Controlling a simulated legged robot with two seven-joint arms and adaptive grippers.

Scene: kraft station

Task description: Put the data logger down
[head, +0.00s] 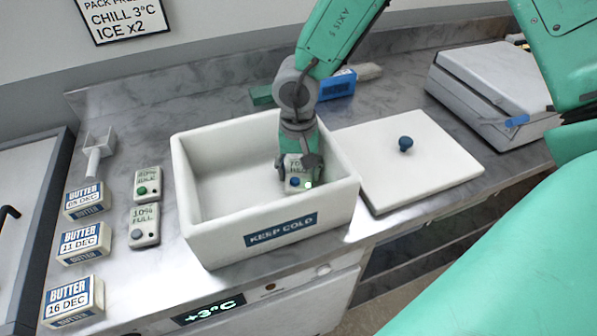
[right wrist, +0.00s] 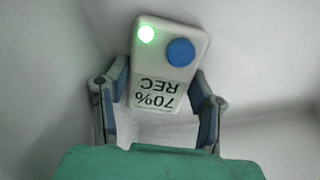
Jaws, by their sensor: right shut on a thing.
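My right gripper (head: 300,178) is inside the white box (head: 203,221) marked KEEP COLD, near its right end. It is shut on a data logger (head: 294,183), a small white block with a blue button and a lit green light. In the right wrist view the logger (right wrist: 166,75) sits between both fingers and its label reads 70% REC. Whether its underside touches the box floor I cannot tell. Two other loggers lie on the counter left of the box: one with a green button (head: 147,183) and one marked 10% FULL (head: 144,225). My left gripper is not in view.
The box lid (head: 403,165) with a blue knob lies right of the box. Several butter packs (head: 84,243) and a white scoop (head: 97,150) are at the left. A blue pack (head: 338,84) lies behind the box, and a grey case (head: 491,83) stands at back right.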

